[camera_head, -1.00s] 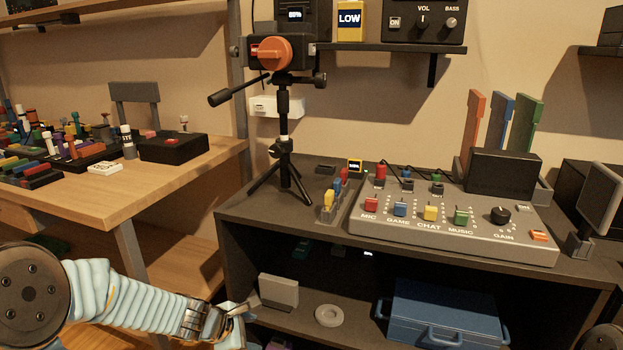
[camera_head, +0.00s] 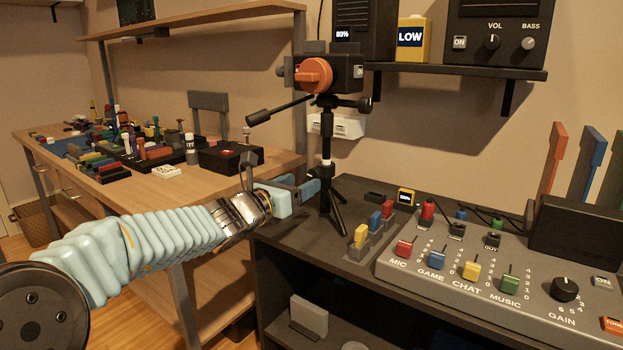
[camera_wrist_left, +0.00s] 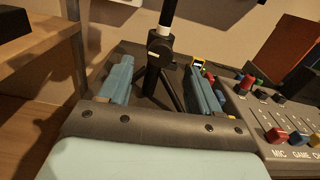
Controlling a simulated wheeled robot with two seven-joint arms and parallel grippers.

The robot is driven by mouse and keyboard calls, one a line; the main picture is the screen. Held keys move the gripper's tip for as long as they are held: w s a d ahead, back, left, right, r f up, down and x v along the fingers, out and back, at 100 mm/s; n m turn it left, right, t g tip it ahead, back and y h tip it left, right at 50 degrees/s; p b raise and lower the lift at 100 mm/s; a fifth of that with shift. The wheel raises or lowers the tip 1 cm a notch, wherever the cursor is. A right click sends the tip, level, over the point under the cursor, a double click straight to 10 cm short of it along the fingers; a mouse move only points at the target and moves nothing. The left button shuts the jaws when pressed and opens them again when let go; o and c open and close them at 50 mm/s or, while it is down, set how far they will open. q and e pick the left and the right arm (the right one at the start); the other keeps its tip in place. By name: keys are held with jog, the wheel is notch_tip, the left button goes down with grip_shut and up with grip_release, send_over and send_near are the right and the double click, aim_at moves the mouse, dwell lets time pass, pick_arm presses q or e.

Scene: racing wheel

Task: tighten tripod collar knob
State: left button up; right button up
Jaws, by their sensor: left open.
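A black tripod (camera_head: 327,140) stands upright on the left end of the dark desk, carrying a camera with an orange round front (camera_head: 313,76). In the left wrist view a dark round knob (camera_wrist_left: 160,46) shows on the collar of its centre post, above the spread legs. In the head view the collar area is small and the knob is hard to make out. My left gripper (camera_head: 312,184) is open beside the lower tripod. In the left wrist view the tripod stands between the lines of its two blue fingers (camera_wrist_left: 160,88), with nothing gripped. My right gripper is out of view.
A mixer panel (camera_head: 490,290) with coloured sliders fills the desk to the right. Small coloured blocks (camera_head: 372,232) stand just right of the tripod. A wooden table (camera_head: 130,195) with many small items is at left. A shelf (camera_head: 460,70) hangs behind.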

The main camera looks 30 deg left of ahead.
aim_at(312, 178)
pick_arm(q)
jog(key=shift+w+d, duration=0.15)
jog(key=shift+w, duration=2.2)
jog(key=shift+c, duration=0.4)
jog(key=c, duration=1)
